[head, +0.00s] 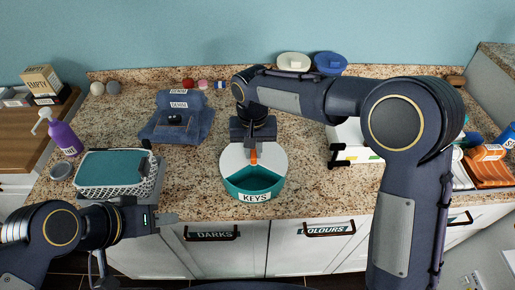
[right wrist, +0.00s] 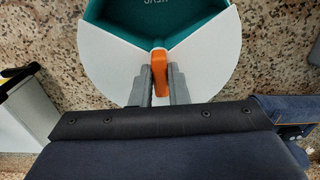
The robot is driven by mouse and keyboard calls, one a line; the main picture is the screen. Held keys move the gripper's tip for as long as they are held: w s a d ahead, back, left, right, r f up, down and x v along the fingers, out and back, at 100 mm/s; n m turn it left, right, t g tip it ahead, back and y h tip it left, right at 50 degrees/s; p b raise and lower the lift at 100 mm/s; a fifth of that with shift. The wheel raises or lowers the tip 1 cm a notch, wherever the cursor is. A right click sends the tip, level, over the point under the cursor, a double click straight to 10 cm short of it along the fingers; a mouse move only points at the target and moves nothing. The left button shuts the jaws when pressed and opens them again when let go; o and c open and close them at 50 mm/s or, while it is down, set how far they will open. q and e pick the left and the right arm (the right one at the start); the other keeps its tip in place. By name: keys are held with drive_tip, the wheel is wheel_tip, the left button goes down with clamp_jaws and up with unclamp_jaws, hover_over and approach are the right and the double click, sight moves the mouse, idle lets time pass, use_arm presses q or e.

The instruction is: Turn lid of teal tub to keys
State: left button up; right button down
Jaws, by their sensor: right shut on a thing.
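The teal tub (head: 240,189) stands on the granite counter, its front wall marked KEYS. Its white round lid (head: 271,158) has a wedge-shaped opening that faces the front, above the KEYS label (head: 254,197), showing the teal inside. The tub also shows in the right wrist view (right wrist: 185,40). My right gripper (head: 253,150) reaches down over the lid and is shut on the orange handle (right wrist: 159,72) near the lid's middle. My left gripper (head: 170,222) is at the lower left, in front of the counter edge, apart from the tub; its jaw opening is too small to tell.
A white basket (head: 150,188) with a teal cloth and a purple pump bottle (head: 64,136) stand at the left. Folded denim (head: 178,125) lies behind. A white box (head: 350,150) is right of the tub, partly behind my right arm. Bare counter lies between denim and tub.

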sight(254, 153)
drive_tip(key=c, duration=1.4)
unclamp_jaws()
wheel_tip(254, 153, up, 8)
drive_tip(key=shift+f+b, duration=0.1)
drive_tip(key=shift+b, duration=0.25)
